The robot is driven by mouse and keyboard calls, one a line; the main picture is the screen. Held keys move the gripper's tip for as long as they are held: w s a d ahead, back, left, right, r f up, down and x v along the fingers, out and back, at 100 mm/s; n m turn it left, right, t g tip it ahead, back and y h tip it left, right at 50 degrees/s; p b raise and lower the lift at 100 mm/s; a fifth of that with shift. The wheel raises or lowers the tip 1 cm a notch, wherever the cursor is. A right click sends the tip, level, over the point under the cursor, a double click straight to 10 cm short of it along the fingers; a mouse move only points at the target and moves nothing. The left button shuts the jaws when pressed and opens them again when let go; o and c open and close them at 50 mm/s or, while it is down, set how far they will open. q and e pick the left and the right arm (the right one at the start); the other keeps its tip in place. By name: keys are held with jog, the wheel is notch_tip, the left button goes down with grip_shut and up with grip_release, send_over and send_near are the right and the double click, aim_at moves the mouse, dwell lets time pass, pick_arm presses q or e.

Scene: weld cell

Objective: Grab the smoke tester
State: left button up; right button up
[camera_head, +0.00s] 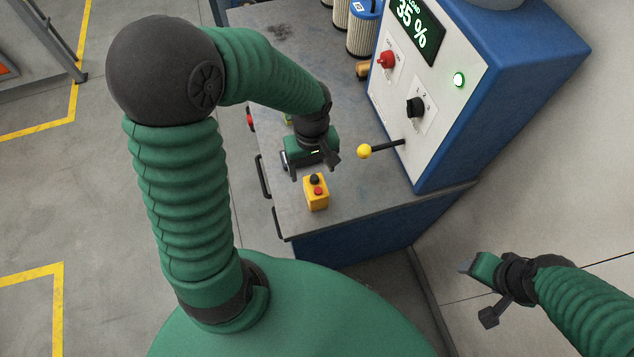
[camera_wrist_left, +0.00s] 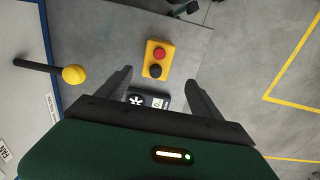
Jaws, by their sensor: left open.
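My left gripper (camera_head: 313,164) is open above the grey bench top, and its fingers also show in the left wrist view (camera_wrist_left: 158,80). A dark handheld device (camera_wrist_left: 148,99) with a white fan mark and a small lit display lies low between the fingers in that view, partly hidden by the gripper body. I cannot tell for certain that it is the smoke tester. A yellow box (camera_head: 317,195) with a red and a black button is just beyond the fingertips in the wrist view (camera_wrist_left: 158,60). My right gripper (camera_head: 478,292) is open and empty, off the bench at right.
A blue and white machine (camera_head: 395,95) with a display, knobs and a yellow-tipped lever (camera_head: 365,151) stands on the bench (camera_head: 350,195), right of my left gripper. Blue and white cylinders (camera_head: 363,38) stand at the back. Handles stick out from the bench's left side.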

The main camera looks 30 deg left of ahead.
aim_at(319, 187)
pick_arm(q)
jog(key=f, duration=0.1)
jog(key=d+f, duration=0.1)
jog(key=f, duration=0.1)
jog(key=s+f, duration=0.1)
jog(key=shift+d+f, duration=0.15)
jog(key=shift+d, duration=0.1)
jog(key=f, duration=0.1)
jog(key=w+f, duration=0.1)
jog(key=shift+d+f, duration=0.25)
jog(key=shift+f, duration=0.05)
jog(key=f, duration=0.2)
jog(key=a+f, duration=0.1)
jog(key=f, duration=0.2)
jog(key=shift+a, duration=0.15)
jog(key=shift+a+f, duration=0.15)
jog(key=shift+f, duration=0.1)
jog(key=shift+w+d, duration=0.1)
jog(key=shift+d, duration=0.45)
jog(key=c, duration=0.7)
jog(key=shift+r, duration=0.1)
jog(key=c, duration=0.5)
jog(key=shift+a, duration=0.35)
grip_shut()
pick_arm(e)
jog(key=shift+s+d+r, duration=0.1)
jog(key=shift+s+d, duration=0.1)
jog(key=shift+d, duration=0.3)
